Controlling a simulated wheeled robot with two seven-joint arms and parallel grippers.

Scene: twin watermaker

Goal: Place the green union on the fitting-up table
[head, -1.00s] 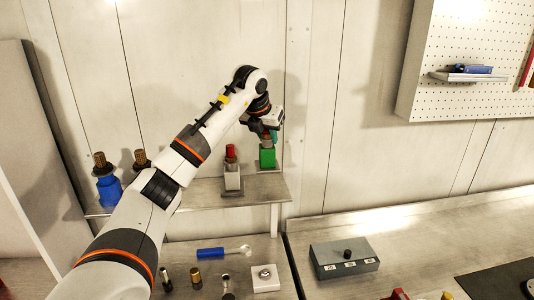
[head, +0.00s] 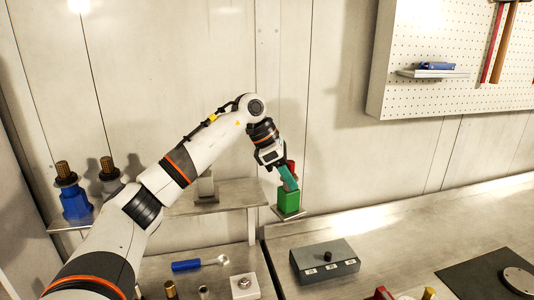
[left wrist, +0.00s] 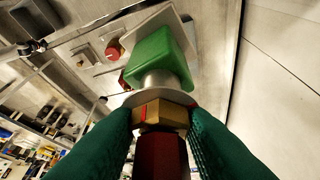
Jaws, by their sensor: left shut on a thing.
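The green union (head: 288,201) has a green block body on a flat square plate, with a red part at its upper end. My left gripper (head: 287,178) is shut on it and holds it tilted in the air, just off the right end of the shelf. In the left wrist view the green fingers (left wrist: 160,120) close around its brass hex collar, with the green body (left wrist: 158,58) beyond. The grey bench (head: 400,240) lies to the right; I cannot tell which part is the fitting-up table. My right gripper is not in view.
A wall shelf (head: 236,194) holds a grey-bodied fitting (head: 206,186), partly behind my arm, and a blue fitting (head: 75,202). The bench carries a grey box with a knob (head: 325,263) and a dark mat (head: 470,281). A pegboard (head: 440,95) hangs behind.

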